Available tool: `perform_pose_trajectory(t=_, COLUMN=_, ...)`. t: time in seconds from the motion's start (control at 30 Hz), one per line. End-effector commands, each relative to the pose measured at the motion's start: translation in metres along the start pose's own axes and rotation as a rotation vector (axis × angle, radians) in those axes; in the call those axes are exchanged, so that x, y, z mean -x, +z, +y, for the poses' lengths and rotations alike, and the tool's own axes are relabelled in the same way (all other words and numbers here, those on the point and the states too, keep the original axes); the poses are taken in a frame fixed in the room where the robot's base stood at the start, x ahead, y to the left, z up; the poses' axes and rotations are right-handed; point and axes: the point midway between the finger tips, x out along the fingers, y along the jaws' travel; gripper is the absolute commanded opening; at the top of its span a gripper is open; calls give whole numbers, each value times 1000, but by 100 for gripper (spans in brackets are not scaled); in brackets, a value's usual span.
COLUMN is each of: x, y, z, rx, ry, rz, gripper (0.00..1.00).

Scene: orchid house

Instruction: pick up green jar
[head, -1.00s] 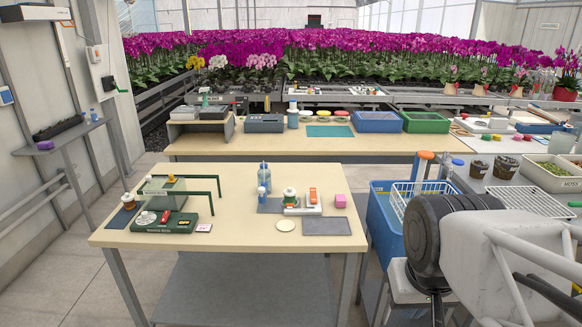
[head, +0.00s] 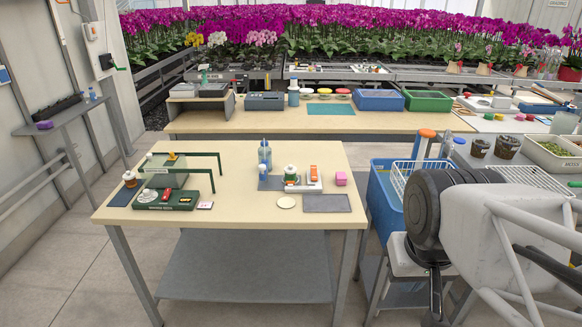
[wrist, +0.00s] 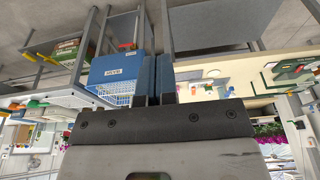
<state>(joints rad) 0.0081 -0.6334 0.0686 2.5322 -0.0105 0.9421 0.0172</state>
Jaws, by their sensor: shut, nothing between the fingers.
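My gripper (head: 436,302) hangs low at the right of the head view, off the table's right side and well apart from the jar. In the wrist view my gripper (wrist: 154,99) shows its two dark fingers close together, shut and empty.
The wooden table (head: 240,215) has bare room at its front. A blue bin (head: 385,205) stands between table and arm.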

Motion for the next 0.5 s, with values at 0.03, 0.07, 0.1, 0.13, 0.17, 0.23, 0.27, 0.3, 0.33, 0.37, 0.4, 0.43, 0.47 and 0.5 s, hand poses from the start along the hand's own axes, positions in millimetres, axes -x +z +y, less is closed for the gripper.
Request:
perform_pose_trajectory(t=0.03, x=0, y=0, z=0, rx=0, ry=0, rz=0, gripper=0)
perform_pose_trajectory(t=0.07, x=0, y=0, z=0, rx=0, ry=0, rz=0, gripper=0)
perform_pose_trajectory(t=0.1, x=0, y=0, z=0, rx=0, ry=0, rz=0, gripper=0)
perform_pose_trajectory(t=0.13, x=0, y=0, z=0, rx=0, ry=0, rz=0, gripper=0)
perform_pose_trajectory(t=0.17, x=0, y=0, z=0, rx=0, ry=0, rz=0, gripper=0)
perform_pose_trajectory(t=0.23, x=0, y=0, z=0, rx=0, ry=0, rz=0, gripper=0)
perform_pose_trajectory(t=0.27, x=0, y=0, z=0, rx=0, ry=0, rz=0, gripper=5)
perform_pose_trajectory(t=0.3, x=0, y=0, z=0, rx=0, ry=0, rz=0, gripper=11)
perform_pose_trajectory(t=0.33, x=0, y=0, z=0, rx=0, ry=0, rz=0, gripper=15)
perform_pose_trajectory(t=0.37, x=0, y=0, z=0, rx=0, ry=0, rz=0, gripper=20)
perform_pose_trajectory(t=0.4, x=0, y=0, z=0, rx=0, ry=0, rz=0, gripper=26)
perform_pose_trajectory(t=0.43, x=0, y=0, z=0, rx=0, ry=0, rz=0, gripper=31)
perform_pose_trajectory(t=0.47, x=0, y=0, z=0, rx=0, ry=0, rz=0, gripper=35)
perform_pose_trajectory(t=0.5, x=0, y=0, z=0, rx=0, ry=0, rz=0, gripper=41)
